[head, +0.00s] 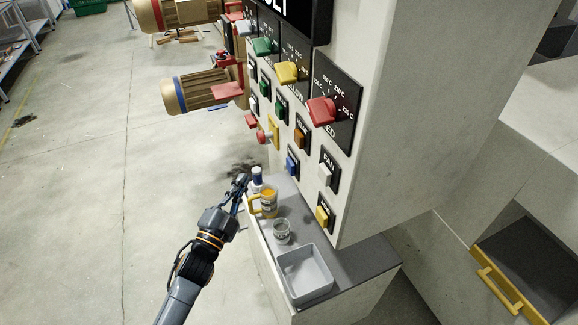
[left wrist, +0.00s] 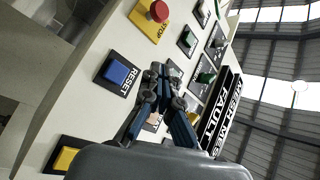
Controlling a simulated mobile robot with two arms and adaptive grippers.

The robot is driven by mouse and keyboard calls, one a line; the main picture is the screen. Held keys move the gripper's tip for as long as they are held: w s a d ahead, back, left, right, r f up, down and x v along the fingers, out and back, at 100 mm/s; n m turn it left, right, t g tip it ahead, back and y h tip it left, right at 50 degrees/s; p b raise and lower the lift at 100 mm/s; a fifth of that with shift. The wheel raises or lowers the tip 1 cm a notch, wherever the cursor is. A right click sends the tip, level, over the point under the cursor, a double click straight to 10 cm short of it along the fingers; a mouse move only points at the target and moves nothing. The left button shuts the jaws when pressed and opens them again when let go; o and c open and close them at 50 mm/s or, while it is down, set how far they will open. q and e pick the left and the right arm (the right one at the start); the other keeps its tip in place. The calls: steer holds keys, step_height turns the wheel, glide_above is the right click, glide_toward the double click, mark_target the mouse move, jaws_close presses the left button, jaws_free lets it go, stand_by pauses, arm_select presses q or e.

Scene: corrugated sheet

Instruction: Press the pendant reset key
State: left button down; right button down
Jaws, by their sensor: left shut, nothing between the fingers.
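The reset key is a blue square button (left wrist: 116,72) on a black plate marked RESET, on the panel face in the left wrist view. The blue key also shows in the head view (head: 291,166), low on the panel. My left gripper (head: 242,181) is shut and empty, left of the panel and apart from the blue key in the head view. In the left wrist view its fingertips (left wrist: 160,78) appear just right of the RESET plate, and they hide part of the panel behind them. My right gripper is not in view.
A red STOP button (left wrist: 158,10) on yellow is near the reset key. Other keys include a yellow one (head: 322,215) and a white one (head: 325,173). Below the panel, a shelf holds a yellow-handled mug (head: 268,203), a glass (head: 281,232) and a grey tray (head: 304,274).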

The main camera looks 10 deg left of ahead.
mark_target(290, 167)
arm_select(q)
steer(key=w+d+b, duration=0.2)
steer(key=w+d, duration=0.3)
steer(key=d, duration=0.2)
steer(key=shift+d, duration=0.15)
stand_by(0.8)
stand_by(0.8)
steer(key=shift+w+d, duration=0.2)
steer(key=shift+d, duration=0.15)
steer(key=shift+w+d+b, duration=0.25)
steer(key=shift+d+b, duration=0.1)
steer(key=shift+b, duration=0.05)
stand_by(0.6)
steer(key=shift+s+a, duration=0.1)
steer(key=shift+s+a+p, duration=0.3)
steer(key=shift+s+a, duration=0.1)
steer(key=shift+a, duration=0.2)
